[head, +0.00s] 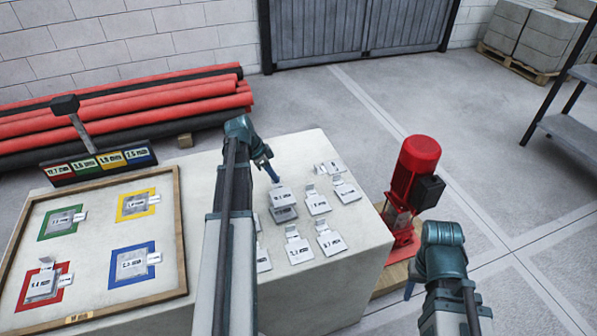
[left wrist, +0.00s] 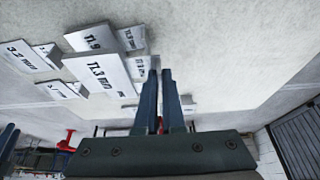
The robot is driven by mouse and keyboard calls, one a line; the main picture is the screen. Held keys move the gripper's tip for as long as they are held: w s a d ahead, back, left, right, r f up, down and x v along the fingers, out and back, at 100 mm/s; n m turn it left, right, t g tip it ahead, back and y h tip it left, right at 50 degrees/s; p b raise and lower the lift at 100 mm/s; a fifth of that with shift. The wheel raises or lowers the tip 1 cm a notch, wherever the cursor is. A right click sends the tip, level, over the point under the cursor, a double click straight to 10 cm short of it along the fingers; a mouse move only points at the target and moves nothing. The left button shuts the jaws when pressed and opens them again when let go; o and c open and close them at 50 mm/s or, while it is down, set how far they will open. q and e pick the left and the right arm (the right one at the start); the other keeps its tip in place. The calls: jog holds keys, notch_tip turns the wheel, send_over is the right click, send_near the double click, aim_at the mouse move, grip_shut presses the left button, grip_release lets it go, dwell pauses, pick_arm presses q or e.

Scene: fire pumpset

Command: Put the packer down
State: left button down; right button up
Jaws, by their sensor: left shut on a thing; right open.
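My left gripper (head: 275,179) points down over the right part of the pale table (head: 345,285). It is shut on the tab of a grey packer plate (head: 280,196), which sits low over or against a darker grey plate (head: 284,214); I cannot tell whether it rests there. In the left wrist view the fingers (left wrist: 160,72) close at the edge of a plate (left wrist: 140,68), its lettering partly hidden. Other tabbed plates (head: 316,204) lie around it, with thickness labels in mm. My right gripper (head: 409,290) is open and empty, right of the table.
A wood-framed board (head: 181,235) at left has green, yellow, red and blue squares, each bearing a plate. A coloured label stand (head: 98,165) is behind it. A red pump (head: 415,170) stands right of the table. Red and black pipes (head: 120,110) lie behind.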

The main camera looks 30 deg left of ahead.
pick_arm(q)
jog(key=b, duration=0.1)
send_over(298, 165)
jog(key=s, duration=0.1)
jog(key=shift+s+a+f, duration=0.15)
jog(key=shift+a+f, duration=0.3)
jog(key=shift+f, duration=0.25)
jog(key=shift+f+b, duration=1.75)
jog(key=shift+b, duration=0.2)
jog(key=shift+f, duration=0.1)
jog(key=shift+f, duration=0.15)
jog(key=c, duration=1)
grip_release()
jog(key=shift+r, duration=0.25)
jog(key=shift+s+a+r+p, duration=0.15)
jog(key=shift+s+r+p, duration=0.05)
jog(key=shift+r+p, duration=0.4)
jog(key=p+v, duration=1)
jog(key=shift+s+a+r, duration=0.1)
jog(key=shift+s+r, duration=0.05)
jog(key=shift+r, duration=0.2)
